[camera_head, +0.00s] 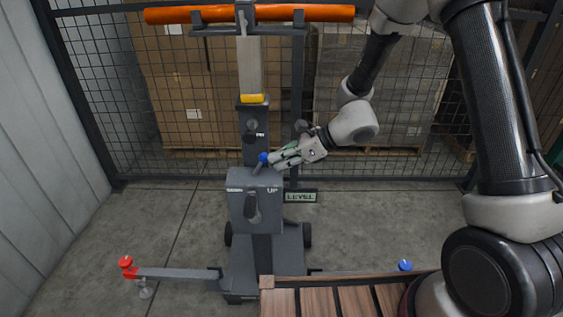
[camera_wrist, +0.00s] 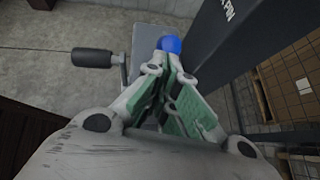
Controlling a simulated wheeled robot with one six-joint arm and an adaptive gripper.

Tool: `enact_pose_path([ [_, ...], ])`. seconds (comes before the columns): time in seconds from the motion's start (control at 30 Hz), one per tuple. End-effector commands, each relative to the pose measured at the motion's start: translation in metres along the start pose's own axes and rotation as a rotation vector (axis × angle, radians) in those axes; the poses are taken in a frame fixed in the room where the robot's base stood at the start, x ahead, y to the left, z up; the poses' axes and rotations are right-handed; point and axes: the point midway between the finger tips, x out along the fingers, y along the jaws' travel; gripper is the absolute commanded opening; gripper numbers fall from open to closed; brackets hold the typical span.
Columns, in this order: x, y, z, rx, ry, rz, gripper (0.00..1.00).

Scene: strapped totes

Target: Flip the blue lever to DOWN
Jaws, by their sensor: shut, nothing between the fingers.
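The blue lever knob (camera_head: 263,158) stands on a short stem above a grey box (camera_head: 240,182). The box has a label at its left that looks like DOWN and UP at its right. The stem leans slightly right, toward the UP side. My gripper (camera_head: 273,159) is shut and empty, coming in from the right with its tips right beside the knob. In the wrist view the blue knob (camera_wrist: 169,44) is just beyond the closed fingertips (camera_wrist: 166,58). They look touching or nearly so; I cannot tell which. The stem is mostly hidden there.
A dark crank handle (camera_head: 252,206) is on the box front and shows in the wrist view (camera_wrist: 93,57). An upright mast (camera_head: 250,70) rises behind. A red knob (camera_head: 127,262) and another blue knob (camera_head: 405,265) are low at the sides. Mesh fencing stands behind.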

Motion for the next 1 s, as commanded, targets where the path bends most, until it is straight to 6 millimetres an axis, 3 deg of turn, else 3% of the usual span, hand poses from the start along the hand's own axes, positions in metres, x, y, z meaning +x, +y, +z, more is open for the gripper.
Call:
enact_pose_path([
  [0.5,0.011,0.007,0.038,-0.003,-0.002,0.001,0.00],
  [1.0,0.020,0.010,0.051,-0.001,-0.001,0.001,0.00],
])
